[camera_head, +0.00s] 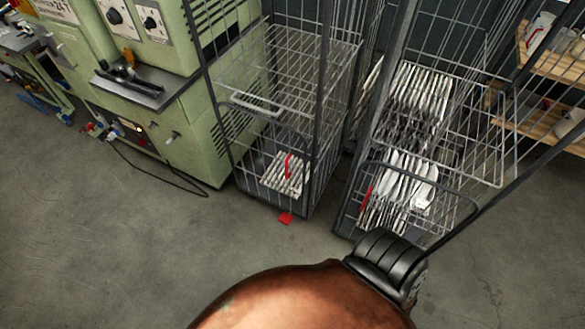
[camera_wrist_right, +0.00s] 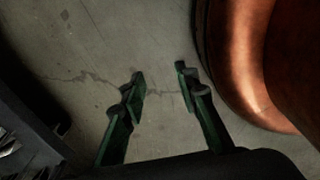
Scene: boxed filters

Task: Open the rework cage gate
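Two dark-framed wire cages stand side by side in the head view. The left cage (camera_head: 316,150) has a pale handle (camera_head: 255,104) on its mesh front and a few white filter packs (camera_head: 284,174) low inside. The right cage (camera_head: 376,125) holds many upright white packs (camera_head: 405,180), with wire panels at its front and right. I cannot tell which is the rework cage, or exactly how each gate stands. My right gripper (camera_wrist_right: 160,88) is open and empty in the right wrist view, above bare floor. My left gripper is not in view.
A green machine (camera_head: 150,85) with a small shelf stands left of the cages, a black cable on the floor beside it. A red piece (camera_head: 286,218) lies before the left cage. Wooden shelves (camera_head: 550,125) stand at right. The front-left floor is clear. Dark structure edges the wrist view's left.

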